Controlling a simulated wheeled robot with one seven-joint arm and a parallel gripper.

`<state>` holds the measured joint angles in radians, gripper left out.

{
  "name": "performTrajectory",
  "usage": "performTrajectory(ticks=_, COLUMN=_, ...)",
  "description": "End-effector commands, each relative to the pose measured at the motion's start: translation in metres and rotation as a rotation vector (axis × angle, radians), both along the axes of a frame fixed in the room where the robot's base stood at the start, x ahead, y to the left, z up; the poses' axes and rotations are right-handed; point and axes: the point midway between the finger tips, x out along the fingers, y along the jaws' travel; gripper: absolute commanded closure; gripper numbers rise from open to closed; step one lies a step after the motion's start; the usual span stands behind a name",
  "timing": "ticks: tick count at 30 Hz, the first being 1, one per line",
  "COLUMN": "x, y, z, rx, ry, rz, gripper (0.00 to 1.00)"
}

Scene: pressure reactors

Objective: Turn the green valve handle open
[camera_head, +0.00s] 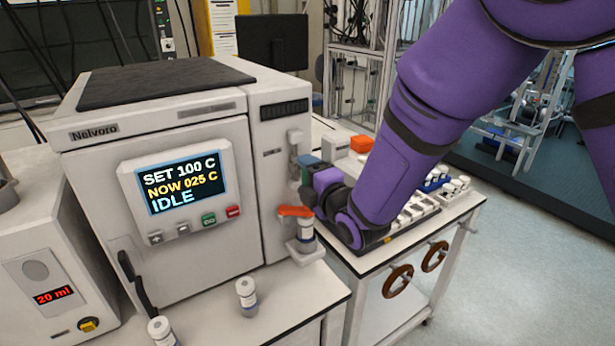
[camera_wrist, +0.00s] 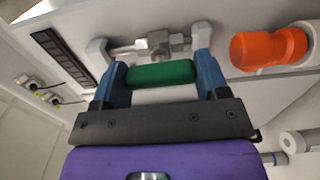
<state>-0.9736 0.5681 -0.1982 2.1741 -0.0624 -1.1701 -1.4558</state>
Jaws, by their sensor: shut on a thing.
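The green valve handle (camera_wrist: 160,74) shows in the wrist view as a short green bar in front of a metal valve fitting (camera_wrist: 158,42) on the reactor's pale panel. My gripper (camera_wrist: 157,70) has one blue finger at each end of the bar and is shut on it. In the head view my gripper (camera_head: 309,168) is at the right side of the front of the white Nelvoro reactor (camera_head: 180,245). The green handle cannot be made out there, behind my gripper and wrist. The reactor's display (camera_head: 180,183) reads SET 100 C, NOW 025 C, IDLE.
Another vial (camera_head: 246,296) stands on the bench. A unit reading 20 ml (camera_head: 50,297) is at left. A side table (camera_head: 350,262) with racks lies under my arm.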

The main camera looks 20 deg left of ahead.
Motion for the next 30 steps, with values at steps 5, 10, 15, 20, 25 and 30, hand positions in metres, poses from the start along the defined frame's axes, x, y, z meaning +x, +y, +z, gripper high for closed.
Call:
performTrajectory(ticks=5, x=-0.001, y=0.000, z=-0.002, rx=-0.004, ry=0.002, rz=0.001, gripper=0.56)
performTrajectory(ticks=10, x=-0.001, y=0.000, z=-0.001, rx=-0.002, ry=0.002, rz=0.001, gripper=0.06)
performTrajectory(ticks=15, x=0.000, y=0.000, z=-0.001, rx=-0.002, ry=0.001, rz=0.001, gripper=0.06)
performTrajectory(ticks=20, x=-0.005, y=-0.005, z=-0.001, rx=-0.002, ry=0.003, rz=0.000, gripper=0.06)
performTrajectory(ticks=25, x=-0.021, y=-0.025, z=-0.001, rx=-0.002, ry=0.004, rz=0.000, gripper=0.06)
performTrajectory(ticks=30, x=-0.042, y=-0.050, z=-0.001, rx=-0.002, ry=0.003, rz=0.000, gripper=0.06)
